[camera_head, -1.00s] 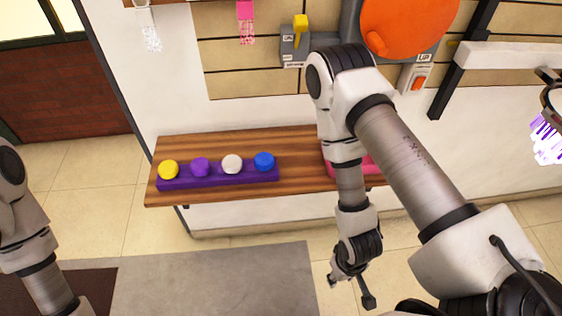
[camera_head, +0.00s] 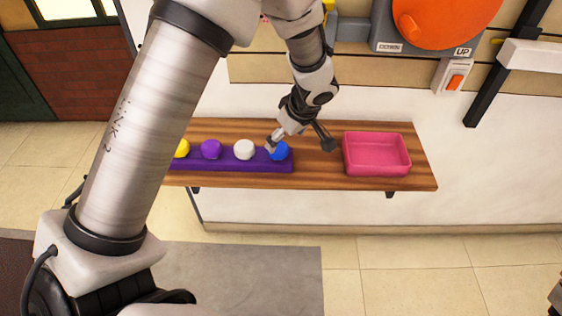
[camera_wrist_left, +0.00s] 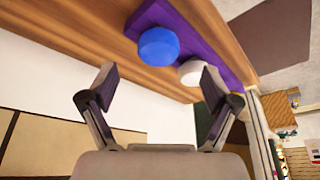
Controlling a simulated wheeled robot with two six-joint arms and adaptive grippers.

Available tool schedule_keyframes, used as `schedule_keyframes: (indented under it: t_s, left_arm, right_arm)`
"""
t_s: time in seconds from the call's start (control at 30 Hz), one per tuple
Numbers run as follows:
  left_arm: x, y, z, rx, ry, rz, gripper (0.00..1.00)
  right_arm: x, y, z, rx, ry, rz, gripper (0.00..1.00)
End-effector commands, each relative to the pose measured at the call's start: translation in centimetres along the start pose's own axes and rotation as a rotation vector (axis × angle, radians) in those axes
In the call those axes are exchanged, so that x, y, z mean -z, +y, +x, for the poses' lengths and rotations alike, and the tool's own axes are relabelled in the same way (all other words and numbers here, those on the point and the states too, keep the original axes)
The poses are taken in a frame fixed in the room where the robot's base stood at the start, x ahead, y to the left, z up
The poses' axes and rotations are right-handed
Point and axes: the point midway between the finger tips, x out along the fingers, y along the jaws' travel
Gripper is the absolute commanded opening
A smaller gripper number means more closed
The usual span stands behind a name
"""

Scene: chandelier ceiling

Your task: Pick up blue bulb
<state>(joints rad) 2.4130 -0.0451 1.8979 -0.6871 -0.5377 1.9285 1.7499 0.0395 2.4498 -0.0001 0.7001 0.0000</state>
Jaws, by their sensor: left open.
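The blue bulb (camera_head: 279,151) sits at the right end of a purple holder (camera_head: 232,166) on the wooden shelf. My left gripper (camera_head: 300,144) is open above the shelf, with one finger in front of part of the blue bulb. In the left wrist view the blue bulb (camera_wrist_left: 158,46) lies beyond the open fingertips (camera_wrist_left: 160,80), apart from them, with nothing between the jaws. The white bulb (camera_wrist_left: 190,72) shows beside it, near one finger. My right gripper is not in view.
White (camera_head: 243,149), purple (camera_head: 211,149) and yellow (camera_head: 182,149) bulbs stand left of the blue one. A pink tray (camera_head: 377,169) is at the shelf's right. An orange wheel (camera_head: 440,20) and a switch (camera_head: 454,82) are on the wall.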

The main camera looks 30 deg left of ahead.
Motion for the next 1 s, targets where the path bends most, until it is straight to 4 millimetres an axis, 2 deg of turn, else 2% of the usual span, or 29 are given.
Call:
schedule_keyframes:
  t_s: [0.07,0.27,0.5,0.73,0.77,0.9,0.93,1.0]
  left_arm:
    - [0.7,0.2,0.1,0.002,0.021,-0.034,0.88]
    - [0.7,0.1,2.7,0.006,0.021,-0.037,0.88]
    - [0.5,0.1,6.8,0.005,0.018,-0.039,0.88]
    - [0.5,0.2,7.2,0.004,0.019,-0.038,0.88]
    - [0.5,0.2,7.2,0.004,0.019,-0.038,0.80]
    - [0.5,0.2,7.2,0.004,0.019,-0.037,0.31]
    - [0.5,0.1,7.2,0.004,0.019,-0.037,0.23]
    - [0.5,0.1,7.2,0.004,0.019,-0.037,0.23]
  right_arm:
    - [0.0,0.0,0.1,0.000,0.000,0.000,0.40]
    - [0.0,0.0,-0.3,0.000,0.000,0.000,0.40]
    - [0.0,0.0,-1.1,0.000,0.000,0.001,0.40]
    - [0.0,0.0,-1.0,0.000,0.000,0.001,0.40]
    - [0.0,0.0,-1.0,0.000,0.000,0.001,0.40]
    - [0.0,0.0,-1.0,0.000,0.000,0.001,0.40]
    - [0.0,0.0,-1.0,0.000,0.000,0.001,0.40]
    - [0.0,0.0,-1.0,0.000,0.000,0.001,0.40]
